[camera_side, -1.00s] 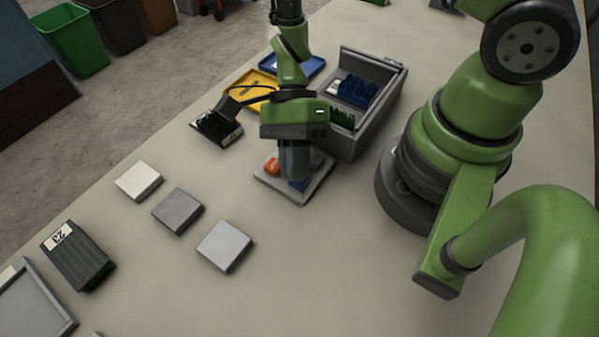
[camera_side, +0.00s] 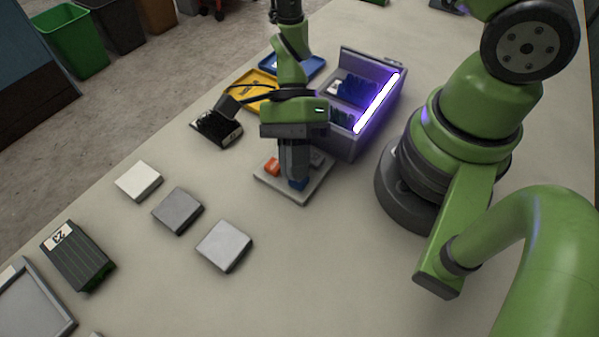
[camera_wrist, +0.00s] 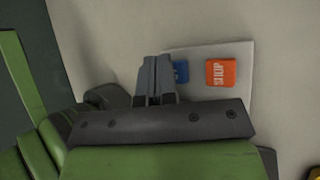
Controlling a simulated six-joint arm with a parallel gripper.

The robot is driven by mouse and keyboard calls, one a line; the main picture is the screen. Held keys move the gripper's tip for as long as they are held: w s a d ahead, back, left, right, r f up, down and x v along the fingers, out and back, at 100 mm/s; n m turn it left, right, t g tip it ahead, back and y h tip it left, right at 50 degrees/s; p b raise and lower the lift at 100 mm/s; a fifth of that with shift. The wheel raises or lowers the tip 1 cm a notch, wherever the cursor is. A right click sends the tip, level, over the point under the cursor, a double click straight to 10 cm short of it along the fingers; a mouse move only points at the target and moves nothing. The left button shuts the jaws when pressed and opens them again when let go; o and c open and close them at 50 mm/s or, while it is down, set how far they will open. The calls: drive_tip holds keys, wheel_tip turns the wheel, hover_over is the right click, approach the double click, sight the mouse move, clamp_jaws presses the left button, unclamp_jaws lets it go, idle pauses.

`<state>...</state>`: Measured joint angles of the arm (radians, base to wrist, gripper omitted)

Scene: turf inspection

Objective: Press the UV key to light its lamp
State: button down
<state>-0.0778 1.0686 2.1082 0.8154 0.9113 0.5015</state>
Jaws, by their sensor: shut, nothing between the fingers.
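The key panel (camera_side: 262,178) is a light grey plate on the table. In the wrist view the orange key (camera_wrist: 220,73) bears white lettering, and the blue key (camera_wrist: 181,71) is partly hidden by my fingers. My gripper (camera_side: 293,177) is shut and empty, pointing down at the blue key; I cannot tell whether it touches. The lamp (camera_side: 377,103), a strip along the grey box's right wall, glows violet-white.
The grey box (camera_side: 346,146) behind the panel holds dark blue and green pieces. A yellow tray (camera_side: 247,101), a blue tray (camera_side: 316,66) and a black bristled block (camera_side: 215,129) lie nearby. Several flat tiles (camera_side: 224,246) lie front left, with clear table to their right.

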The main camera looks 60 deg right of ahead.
drive_tip(key=shift+r, duration=0.4)
drive_tip(key=shift+r, duration=3)
drive_tip(key=s+d+r+n+t+h, duration=0.2)
drive_tip(key=d+r+n+t, duration=0.2)
drive_tip(key=r+n+t, duration=0.2)
drive_tip(key=s+d+r+n+t+h, duration=0.2)
drive_tip(key=d+r+n+t, duration=0.3)
drive_tip(key=r+n, duration=0.4)
wheel_tip(320, 180, up, 6)
drive_tip(key=shift+f+n+t+h, duration=0.1)
drive_tip(key=shift+n+t+h, duration=0.3)
drive_tip(key=shift+t+h, duration=0.35)
